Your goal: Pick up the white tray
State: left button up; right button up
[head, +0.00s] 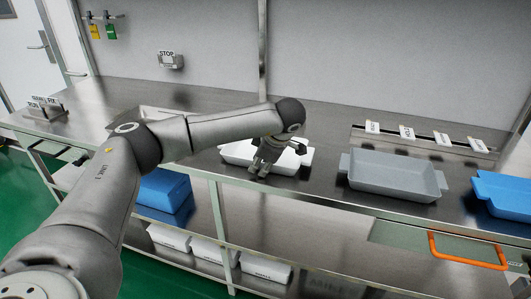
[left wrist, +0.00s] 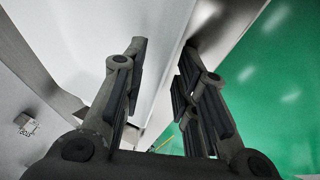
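The white tray (head: 238,153) stands on the steel bench near the middle of the head view. My left gripper (head: 262,167) points down at the tray's front edge and hides part of it. In the left wrist view my left gripper (left wrist: 158,75) has its two fingers spread with a clear gap between them. A pale surface, seemingly the tray (left wrist: 160,25), shows beyond the fingers. I cannot tell whether the fingers touch it. My right gripper is not in view.
A grey tray (head: 395,175) and a blue tray (head: 503,193) stand to the right on the bench. A blue bin (head: 165,190) and several white bins (head: 208,250) are on the lower shelf. An orange handle (head: 468,256) sticks out at the front right.

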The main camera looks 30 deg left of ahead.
pick_arm(q)
grip_shut()
jog(key=shift+r, duration=0.15)
